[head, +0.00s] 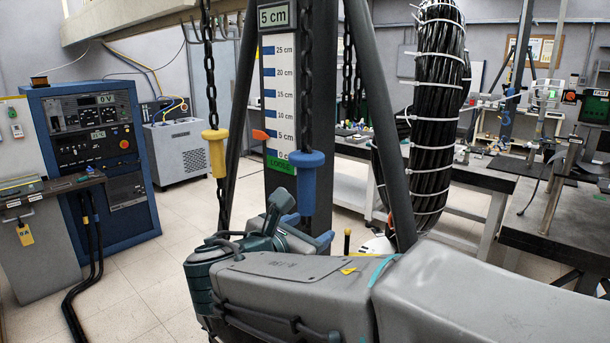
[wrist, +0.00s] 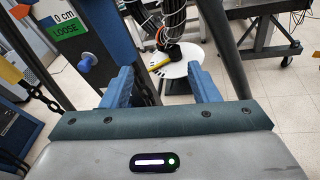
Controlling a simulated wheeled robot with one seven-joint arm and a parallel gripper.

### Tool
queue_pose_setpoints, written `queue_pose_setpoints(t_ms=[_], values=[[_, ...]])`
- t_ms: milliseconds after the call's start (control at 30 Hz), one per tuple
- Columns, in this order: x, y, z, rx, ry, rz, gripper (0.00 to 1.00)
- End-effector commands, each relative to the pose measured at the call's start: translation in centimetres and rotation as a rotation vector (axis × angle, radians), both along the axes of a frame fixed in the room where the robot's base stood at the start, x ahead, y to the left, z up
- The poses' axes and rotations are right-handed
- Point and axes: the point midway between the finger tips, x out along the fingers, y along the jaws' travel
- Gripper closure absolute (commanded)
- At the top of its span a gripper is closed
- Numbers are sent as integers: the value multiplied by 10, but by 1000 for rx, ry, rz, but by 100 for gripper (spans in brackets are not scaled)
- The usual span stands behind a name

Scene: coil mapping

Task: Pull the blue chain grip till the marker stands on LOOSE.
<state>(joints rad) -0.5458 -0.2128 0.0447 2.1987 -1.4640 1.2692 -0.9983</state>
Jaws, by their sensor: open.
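The blue chain grip (head: 309,182) hangs on a dark chain in front of the scale board (head: 268,75). The orange marker (head: 260,135) points at about 5 cm, above the green LOOSE band (head: 281,164). My gripper (head: 306,225) is low, by the lower end of the blue grip. In the wrist view my gripper (wrist: 160,88) is open with nothing between its fingers.
A yellow chain grip (head: 217,152) hangs to the left of the blue one. Dark frame legs (head: 382,110) flank the scale. A thick black cable coil (head: 437,120) hangs at the right. A white disc (wrist: 187,72) lies beyond the fingers. Benches stand behind.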

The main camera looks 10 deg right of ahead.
Motion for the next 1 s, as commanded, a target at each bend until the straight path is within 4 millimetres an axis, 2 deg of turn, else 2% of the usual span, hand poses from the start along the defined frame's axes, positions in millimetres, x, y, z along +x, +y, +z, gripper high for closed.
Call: queue_pose_setpoints(t_ms=[33, 100, 200, 300, 467, 800, 1000], values=[[6, 14, 13, -79, -6, 46, 45], [12, 28, 28, -171, -17, 88, 45], [16, 40, 41, -249, -29, 124, 45], [20, 43, 46, -283, -32, 135, 45], [37, 31, 48, -285, -33, 132, 45], [95, -12, 48, -284, -32, 131, 45], [119, -29, 47, -284, -33, 133, 45]])
